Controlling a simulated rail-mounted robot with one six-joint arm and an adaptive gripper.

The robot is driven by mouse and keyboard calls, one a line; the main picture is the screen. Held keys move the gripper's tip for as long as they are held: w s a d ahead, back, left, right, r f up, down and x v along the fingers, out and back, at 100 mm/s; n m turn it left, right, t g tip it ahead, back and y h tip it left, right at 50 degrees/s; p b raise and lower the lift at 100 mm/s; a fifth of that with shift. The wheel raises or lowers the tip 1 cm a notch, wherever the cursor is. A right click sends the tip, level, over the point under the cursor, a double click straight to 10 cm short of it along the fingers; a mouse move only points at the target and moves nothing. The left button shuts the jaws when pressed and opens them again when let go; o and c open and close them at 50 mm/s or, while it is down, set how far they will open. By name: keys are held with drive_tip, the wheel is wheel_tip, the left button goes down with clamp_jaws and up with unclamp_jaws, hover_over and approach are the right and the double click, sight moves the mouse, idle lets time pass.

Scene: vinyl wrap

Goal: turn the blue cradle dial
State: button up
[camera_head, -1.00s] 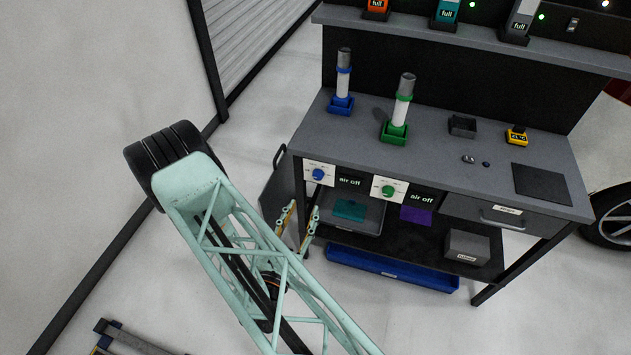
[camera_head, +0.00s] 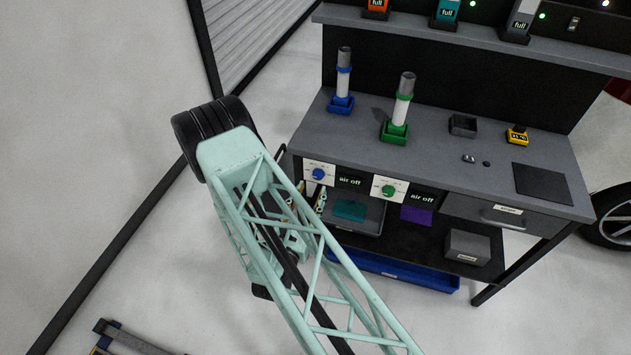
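The blue dial (camera_head: 318,174) sits on a white panel on the front edge of the workbench, left of a dark display reading "air off". Above it on the bench top, the blue cradle (camera_head: 341,106) holds an upright white and grey cylinder (camera_head: 344,75). My gripper (camera_head: 309,199) is just below the blue dial in the picture, partly hidden behind my arm. Its two fingers show as narrow yellowish and pale strips with a gap between them, and nothing shows in the gap. It looks open and apart from the dial.
A green dial (camera_head: 388,191) with its own "air off" display is to the right, below the green cradle (camera_head: 394,133). A grey tray (camera_head: 365,222) and the blue bin (camera_head: 400,272) are under the bench.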

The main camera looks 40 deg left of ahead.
sight(317, 177)
drive_tip(key=shift+x, duration=2.75)
drive_tip(key=shift+c, duration=0.5)
drive_tip(key=c, duration=0.8)
